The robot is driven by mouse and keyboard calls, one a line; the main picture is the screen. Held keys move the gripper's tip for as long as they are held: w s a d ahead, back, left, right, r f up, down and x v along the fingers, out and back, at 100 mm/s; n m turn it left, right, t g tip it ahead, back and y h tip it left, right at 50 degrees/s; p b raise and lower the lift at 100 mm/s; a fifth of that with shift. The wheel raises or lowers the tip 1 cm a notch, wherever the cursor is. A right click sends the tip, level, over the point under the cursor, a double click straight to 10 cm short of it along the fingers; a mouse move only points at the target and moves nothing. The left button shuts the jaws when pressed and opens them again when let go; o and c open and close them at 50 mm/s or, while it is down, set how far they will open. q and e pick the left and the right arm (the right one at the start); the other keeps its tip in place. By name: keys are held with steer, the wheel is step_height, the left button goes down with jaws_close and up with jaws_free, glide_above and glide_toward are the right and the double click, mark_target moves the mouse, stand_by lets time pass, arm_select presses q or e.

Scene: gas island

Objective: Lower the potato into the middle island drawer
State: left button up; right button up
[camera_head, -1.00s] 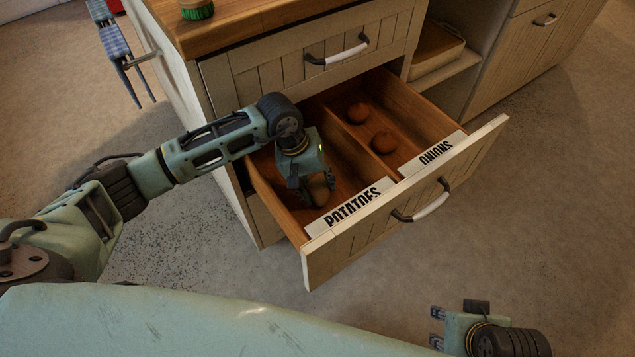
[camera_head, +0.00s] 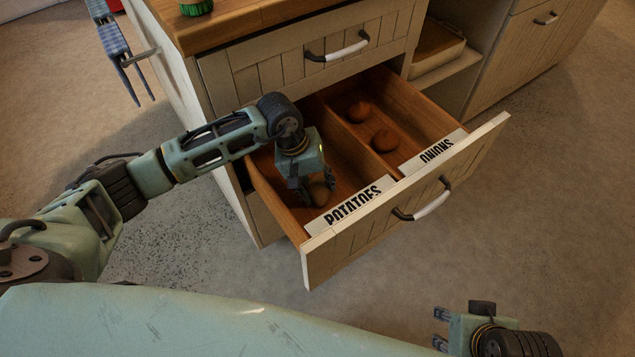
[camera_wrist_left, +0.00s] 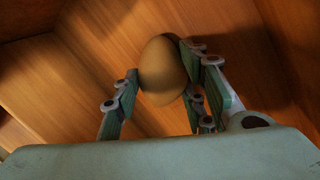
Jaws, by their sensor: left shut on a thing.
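The middle island drawer (camera_head: 405,228) is pulled open and split by a divider into two compartments. Its left compartment is labelled POTATOES and its right one ONIONS. My left gripper (camera_head: 318,190) points down inside the potatoes compartment, shut on the brown potato (camera_head: 319,194). In the left wrist view the potato (camera_wrist_left: 163,70) sits between the two fingers (camera_wrist_left: 160,92), with the wooden drawer inside behind it. I cannot tell whether the potato touches the drawer floor. My right gripper (camera_head: 440,328) is at the bottom right, away from the drawer; its fingers look apart.
Two round brown onions (camera_head: 372,125) lie in the right compartment. A closed drawer (camera_head: 310,65) sits above the open one, under the wooden worktop (camera_head: 240,22). A green-topped item (camera_head: 196,7) stands on the worktop. Blue checked cloths (camera_head: 117,45) hang at the left side.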

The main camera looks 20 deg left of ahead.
stand_by(0.4)
arm_select(q)
steer(key=o, duration=1.3)
